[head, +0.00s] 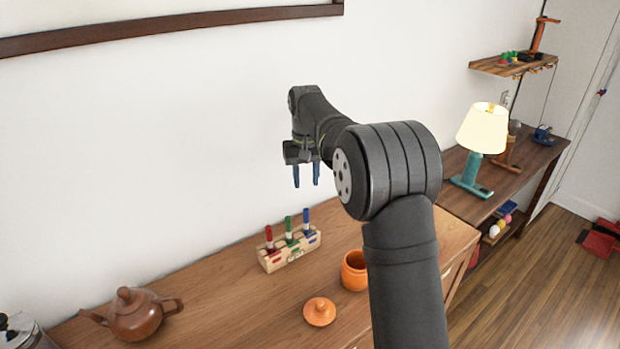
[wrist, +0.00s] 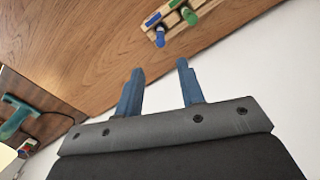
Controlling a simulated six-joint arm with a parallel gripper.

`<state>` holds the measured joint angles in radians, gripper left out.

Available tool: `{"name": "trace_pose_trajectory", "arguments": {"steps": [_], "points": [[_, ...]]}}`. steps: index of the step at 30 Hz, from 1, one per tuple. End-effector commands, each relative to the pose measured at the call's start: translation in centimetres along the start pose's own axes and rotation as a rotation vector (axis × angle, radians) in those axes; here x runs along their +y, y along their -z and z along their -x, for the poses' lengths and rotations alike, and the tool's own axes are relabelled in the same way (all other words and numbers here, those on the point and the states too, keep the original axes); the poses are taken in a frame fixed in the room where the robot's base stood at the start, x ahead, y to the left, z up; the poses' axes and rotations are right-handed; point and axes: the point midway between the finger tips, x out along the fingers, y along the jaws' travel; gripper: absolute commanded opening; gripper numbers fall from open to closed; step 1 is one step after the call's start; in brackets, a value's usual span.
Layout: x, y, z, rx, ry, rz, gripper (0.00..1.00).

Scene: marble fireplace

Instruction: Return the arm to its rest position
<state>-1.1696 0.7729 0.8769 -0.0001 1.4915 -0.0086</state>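My gripper (head: 306,175) hangs in the air above the wooden cabinet top (head: 215,300), near the white wall, with its blue fingers pointing down. It also shows in the wrist view (wrist: 157,80), where the two fingers stand apart with nothing between them. It is open and empty. Below it, in the head view, a wooden block holder (head: 290,251) carries a red marker (head: 269,238), a green marker (head: 288,230) and a blue marker (head: 306,220), all upright. The fingers are clear of the markers.
An orange jar (head: 354,272) stands partly behind my arm, and its orange lid (head: 319,311) lies in front. A brown teapot (head: 133,312) is at the left. A lamp (head: 480,140) stands on the right-hand table. A wall shelf (head: 512,65) is at upper right.

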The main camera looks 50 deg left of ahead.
Motion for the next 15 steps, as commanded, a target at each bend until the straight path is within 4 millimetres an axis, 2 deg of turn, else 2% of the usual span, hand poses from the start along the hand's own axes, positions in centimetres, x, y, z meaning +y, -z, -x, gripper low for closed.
{"name": "trace_pose_trajectory", "arguments": {"steps": [4,7,15], "points": [[0.0,0.0,-0.6,-0.001,0.0,0.0,0.36],[0.0,0.0,-1.7,-0.003,0.0,0.0,0.36],[0.0,-0.1,-6.8,-0.004,0.001,0.001,0.36]]}}
